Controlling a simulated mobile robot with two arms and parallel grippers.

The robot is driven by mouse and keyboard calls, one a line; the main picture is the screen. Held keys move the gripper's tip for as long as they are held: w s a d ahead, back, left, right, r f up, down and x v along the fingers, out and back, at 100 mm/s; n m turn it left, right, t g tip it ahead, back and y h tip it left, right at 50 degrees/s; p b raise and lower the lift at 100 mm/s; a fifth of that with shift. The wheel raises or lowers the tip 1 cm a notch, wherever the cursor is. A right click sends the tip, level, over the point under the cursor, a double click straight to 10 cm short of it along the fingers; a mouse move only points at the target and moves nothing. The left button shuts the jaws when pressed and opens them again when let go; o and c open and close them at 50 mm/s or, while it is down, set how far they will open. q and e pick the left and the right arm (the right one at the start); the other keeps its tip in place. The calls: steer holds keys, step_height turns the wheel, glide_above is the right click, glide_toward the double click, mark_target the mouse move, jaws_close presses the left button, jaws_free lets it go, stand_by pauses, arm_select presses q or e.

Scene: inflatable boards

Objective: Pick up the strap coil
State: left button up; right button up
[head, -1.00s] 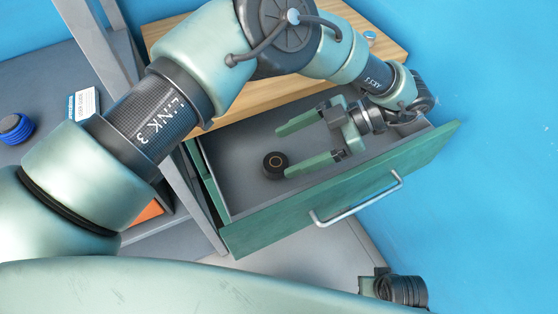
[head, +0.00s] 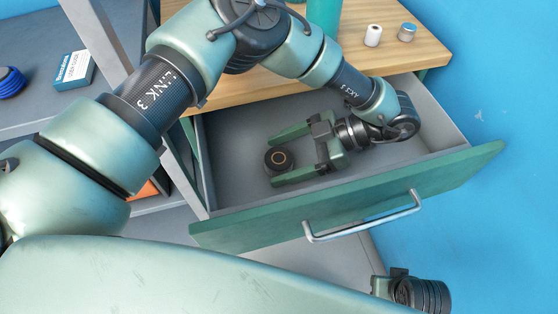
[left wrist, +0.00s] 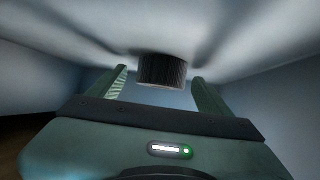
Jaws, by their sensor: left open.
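In the head view the coil sits at the fingertips, between the two fingers. In the left wrist view the coil (left wrist: 162,70) stands just ahead, between the two fingertips, with a gap on each side.
The drawer's walls and front with its metal handle (head: 363,222) surround my left gripper. A wooden top (head: 215,88) above the drawer carries a white roll (head: 373,36) and a small jar (head: 407,32). A box (head: 73,70) and a blue coil (head: 11,82) lie on the grey shelf at left.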

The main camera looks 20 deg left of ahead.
arm_select(q)
steer(key=shift+s+a+f, duration=0.15)
steer(key=shift+a+f, duration=0.05)
steer(key=shift+a, duration=0.25)
steer(key=shift+d, duration=0.1)
steer(key=shift+c, duration=0.2)
steer(key=c, duration=1.5)
